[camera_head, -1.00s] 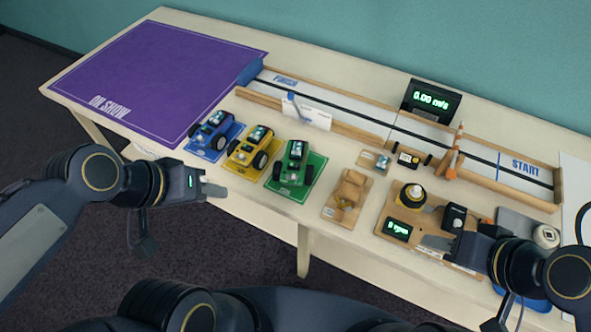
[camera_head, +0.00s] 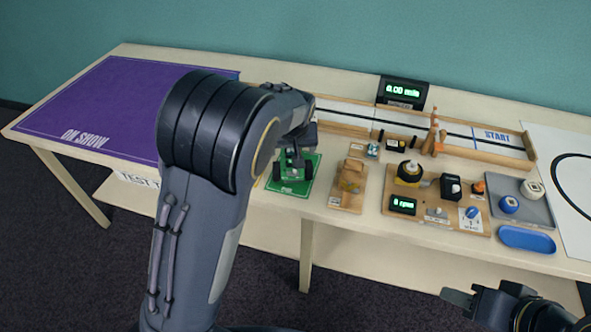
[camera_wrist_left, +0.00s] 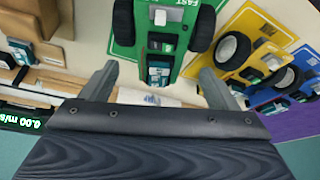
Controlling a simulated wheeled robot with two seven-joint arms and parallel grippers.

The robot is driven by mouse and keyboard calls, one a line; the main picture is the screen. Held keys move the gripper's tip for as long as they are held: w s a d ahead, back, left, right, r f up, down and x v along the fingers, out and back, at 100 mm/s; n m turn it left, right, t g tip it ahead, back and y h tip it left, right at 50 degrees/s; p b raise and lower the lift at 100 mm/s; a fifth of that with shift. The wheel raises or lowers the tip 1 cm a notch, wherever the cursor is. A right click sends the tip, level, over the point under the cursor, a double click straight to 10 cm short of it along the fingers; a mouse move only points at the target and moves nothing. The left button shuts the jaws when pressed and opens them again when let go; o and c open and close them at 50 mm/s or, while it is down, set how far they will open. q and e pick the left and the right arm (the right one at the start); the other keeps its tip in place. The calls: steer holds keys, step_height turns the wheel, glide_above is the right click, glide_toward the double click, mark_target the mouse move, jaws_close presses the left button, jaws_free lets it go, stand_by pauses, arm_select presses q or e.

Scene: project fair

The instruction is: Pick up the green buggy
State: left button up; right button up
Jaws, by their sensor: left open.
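The green buggy (camera_head: 291,165) stands on its green mat (camera_head: 290,187), partly covered by my left arm in the head view. In the left wrist view the green buggy (camera_wrist_left: 160,42), with black wheels, lies at the top between the fingers' lines. My left gripper (camera_wrist_left: 158,80) is open and empty, its fingers apart on either side of the buggy's near end, not closed on it. In the head view my left arm hides most of that gripper. My right gripper (camera_head: 458,298) is low at the right, in front of the table; its finger gap is unclear.
In the left wrist view a yellow buggy (camera_wrist_left: 240,55) stands close beside the green one, with a blue buggy (camera_wrist_left: 300,85) beyond. A track (camera_head: 350,118) runs behind. The purple mat (camera_head: 110,95) is bare where visible.

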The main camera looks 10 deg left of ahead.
arm_select(q)
steer(key=x, duration=0.7)
steer(key=shift+f, duration=0.1)
steer(key=c, duration=0.9)
